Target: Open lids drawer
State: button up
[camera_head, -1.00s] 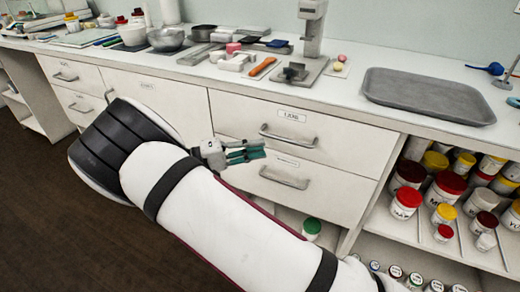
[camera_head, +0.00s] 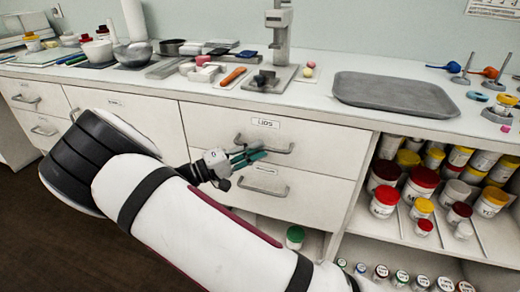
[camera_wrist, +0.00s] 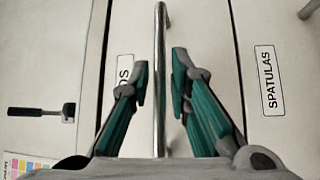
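The lids drawer (camera_head: 335,150) is the upper white drawer in the middle of the counter front, with a LIDS label (camera_head: 266,123) and a horizontal metal bar handle (camera_head: 283,151). It looks shut. My gripper (camera_head: 253,156) is at this handle, its green-padded fingers covering part of it. In the wrist view my gripper (camera_wrist: 160,75) is open, with one finger on each side of the handle bar (camera_wrist: 160,30). Gaps show between the bar and both fingers. The label there (camera_wrist: 124,72) is partly hidden by a finger.
The drawer below has a SPATULAS label (camera_wrist: 269,80) and its own handle (camera_head: 263,188). On the counter are a grey tray (camera_head: 395,93), a metal stand (camera_head: 280,40) and several small items. Open shelves with lidded jars (camera_head: 384,201) are at the right.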

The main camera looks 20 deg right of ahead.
jog(key=shift+x, duration=0.9)
grip_shut()
jog(key=shift+s, duration=0.1)
